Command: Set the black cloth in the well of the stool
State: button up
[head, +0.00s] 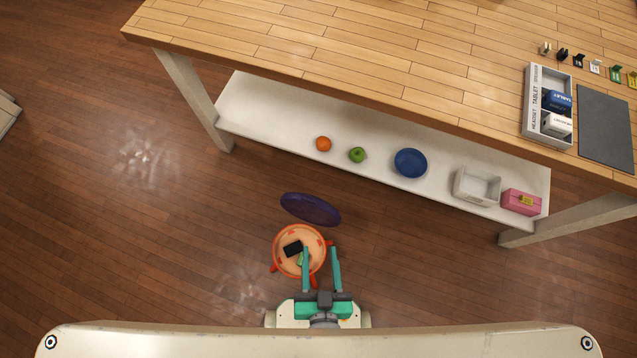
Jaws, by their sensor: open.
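The stool (280,264) is an orange-red round tub with a pale inside, standing on the floor at the lower middle of the head view. The black cloth (292,248) shows as a small dark folded piece inside the stool's well, left of my gripper. My gripper (319,247) has two teal fingers, apart and with nothing seen between them. Its left finger reaches over the well beside the cloth; its right finger is at the stool's right rim. The fingers hide part of the well.
A purple disc (310,209), perhaps the stool's lid, is just beyond the stool. The wooden workbench (330,50) has a low white shelf (260,115) with fruit, a blue bowl (410,163) and boxes.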

notch_tip(320, 180, up, 9)
jog(key=t, duration=0.1)
jog(key=shift+s+a+n+t+h, duration=0.15)
jog(key=shift+s+n+t+h, duration=0.15)
jog(key=shift+n+h, duration=0.1)
jog(key=shift+r, duration=0.1)
